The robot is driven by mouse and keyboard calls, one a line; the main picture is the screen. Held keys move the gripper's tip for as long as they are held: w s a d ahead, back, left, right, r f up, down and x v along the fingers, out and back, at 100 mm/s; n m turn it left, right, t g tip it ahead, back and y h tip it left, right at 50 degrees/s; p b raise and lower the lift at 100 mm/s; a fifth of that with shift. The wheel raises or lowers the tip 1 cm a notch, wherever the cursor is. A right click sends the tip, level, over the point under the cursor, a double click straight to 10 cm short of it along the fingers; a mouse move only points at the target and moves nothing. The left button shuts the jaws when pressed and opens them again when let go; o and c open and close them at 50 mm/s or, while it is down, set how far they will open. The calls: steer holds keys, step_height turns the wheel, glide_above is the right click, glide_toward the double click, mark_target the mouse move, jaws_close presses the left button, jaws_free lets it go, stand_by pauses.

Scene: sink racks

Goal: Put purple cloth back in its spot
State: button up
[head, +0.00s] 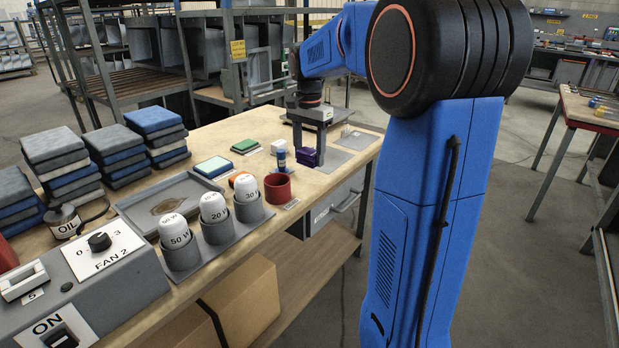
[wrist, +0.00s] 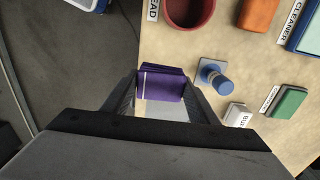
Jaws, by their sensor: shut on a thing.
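The purple cloth (wrist: 162,84) is a folded block with a pale stripe, held between the two fingers of my gripper (wrist: 165,100) in the wrist view. In the head view the purple cloth (head: 307,157) shows at the lower end of my gripper (head: 313,150), over the right part of the wooden workbench (head: 345,148). A grey flat patch (head: 334,158) lies on the bench near the cloth. I cannot tell whether the cloth touches the bench.
A dark red cup (head: 278,188), a green block (head: 245,146) and a teal-topped pad (head: 212,167) stand nearby.

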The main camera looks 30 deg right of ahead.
mark_target(309, 183)
steer(key=shift+f, duration=3.45)
steer(key=shift+f, duration=0.15)
steer(key=o, duration=1)
